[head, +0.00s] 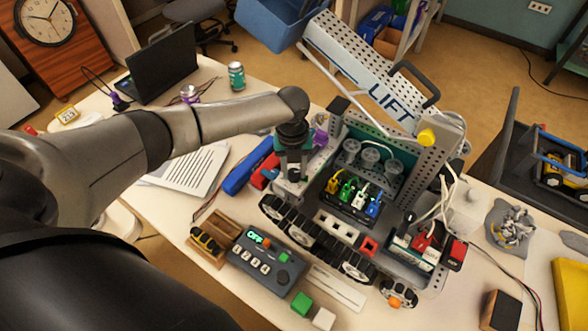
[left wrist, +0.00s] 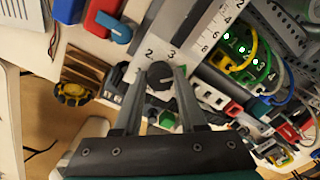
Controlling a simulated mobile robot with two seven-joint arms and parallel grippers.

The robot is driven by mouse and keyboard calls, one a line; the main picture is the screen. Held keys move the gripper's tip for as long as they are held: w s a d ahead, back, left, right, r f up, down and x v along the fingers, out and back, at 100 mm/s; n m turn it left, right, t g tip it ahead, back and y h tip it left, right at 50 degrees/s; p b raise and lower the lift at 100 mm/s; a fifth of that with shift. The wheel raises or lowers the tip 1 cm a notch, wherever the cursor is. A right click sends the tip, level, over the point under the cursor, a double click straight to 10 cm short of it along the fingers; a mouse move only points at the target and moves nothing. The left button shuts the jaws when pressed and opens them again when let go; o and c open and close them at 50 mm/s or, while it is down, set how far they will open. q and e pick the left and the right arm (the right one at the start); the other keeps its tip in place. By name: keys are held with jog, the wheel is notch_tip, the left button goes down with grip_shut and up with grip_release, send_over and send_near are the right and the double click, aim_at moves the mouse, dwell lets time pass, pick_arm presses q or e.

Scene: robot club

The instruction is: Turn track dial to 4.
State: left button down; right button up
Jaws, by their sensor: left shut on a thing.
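The track dial (left wrist: 160,74) is a small round black knob on a pale panel (left wrist: 180,50) in the left wrist view. The printed numbers 2 and 3 show just above it; a 4 is not readable beside it, and its exact pointer direction is unclear. My left gripper (left wrist: 160,82) is shut on the dial, one finger on each side. In the head view my left gripper (head: 293,168) points down at the left end of the wheeled robot (head: 330,228), and hides the dial. My right gripper is in neither view.
A grey control box (head: 265,262) with a green display stands in front of the wheeled robot. A blue tool (head: 247,166) and a red object lie left of my gripper. The LIFT arm (head: 365,75) rises behind. Colored cables (head: 352,193) sit to the right.

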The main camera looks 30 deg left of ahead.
aim_at(293, 173)
pick_arm(q)
jog(key=shift+m, duration=1.5)
jog(key=shift+c, duration=2.4)
grip_release()
notch_tip(293, 173, up, 15)
jog(key=shift+a+r, duration=0.15)
jog(key=shift+s, duration=0.15)
